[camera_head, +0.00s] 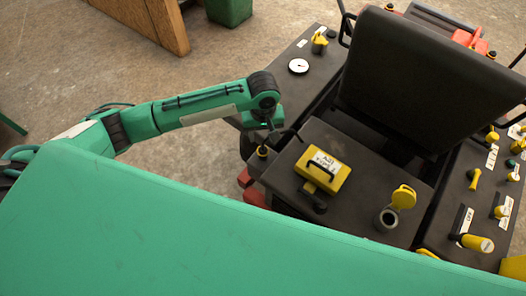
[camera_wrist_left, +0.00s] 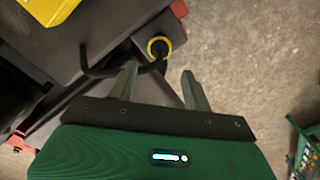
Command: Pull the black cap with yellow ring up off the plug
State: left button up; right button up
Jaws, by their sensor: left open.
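The black cap with yellow ring (camera_head: 262,151) sits at the near-left corner of the machine's dark panel. In the left wrist view the cap (camera_wrist_left: 160,47) shows its yellow ring around a dark centre. My left gripper (camera_wrist_left: 158,70) is open, with one finger on each side of the line to the cap. The cap appears just beyond the fingertips; I cannot tell the exact gap. In the head view the left gripper (camera_head: 267,128) is just above the cap in the picture, its fingers hard to make out. The plug under the cap is hidden. My right gripper is not seen.
A thin black curved bar (camera_wrist_left: 100,73) runs close beside the left finger. A yellow labelled block with a handle (camera_head: 323,171) and an open yellow-lidded socket (camera_head: 389,217) are on the panel. A black seat (camera_head: 430,75) stands behind. Concrete floor is clear left of the machine.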

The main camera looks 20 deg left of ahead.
aim_at(263, 149)
pick_arm(q)
notch_tip(263, 149, down, 12)
jog(key=shift+r, duration=0.1)
dwell(0.4)
